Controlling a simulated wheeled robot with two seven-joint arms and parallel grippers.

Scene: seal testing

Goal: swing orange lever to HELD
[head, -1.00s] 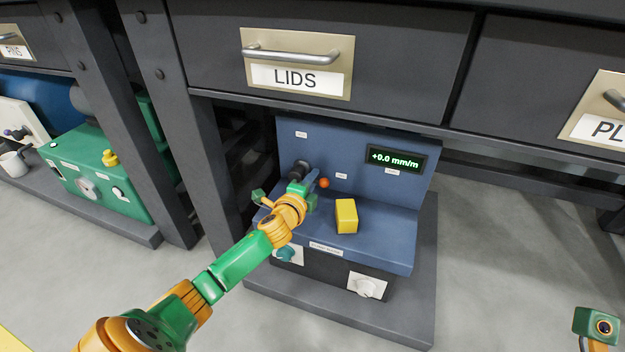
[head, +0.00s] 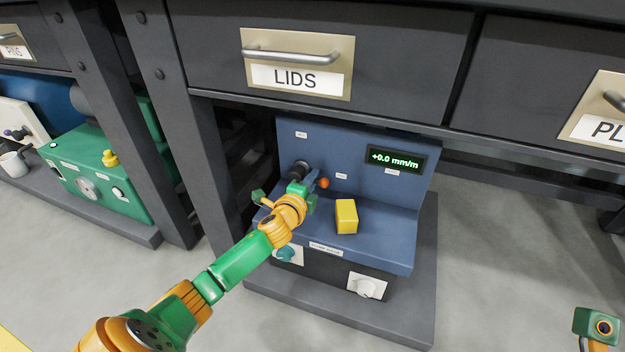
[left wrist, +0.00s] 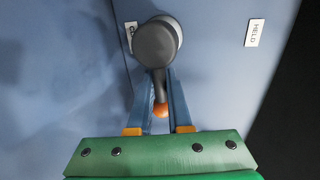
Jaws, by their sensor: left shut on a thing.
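The lever (left wrist: 158,75) is a dark grey arm on a round hub (left wrist: 155,42), with an orange ball (left wrist: 160,109) at its end. In the head view my left gripper (head: 310,186) is at the panel and hides part of the lever. The HELD label (left wrist: 255,33) is right of the hub; another label (left wrist: 131,32) is partly hidden.
A yellow block (head: 346,216) sits on the blue machine's ledge, right of my left gripper. A display (head: 396,159) reads +0.0 mm/m. A teal knob (head: 286,254) and a white knob (head: 366,288) are below. The LIDS drawer (head: 297,65) overhangs the machine.

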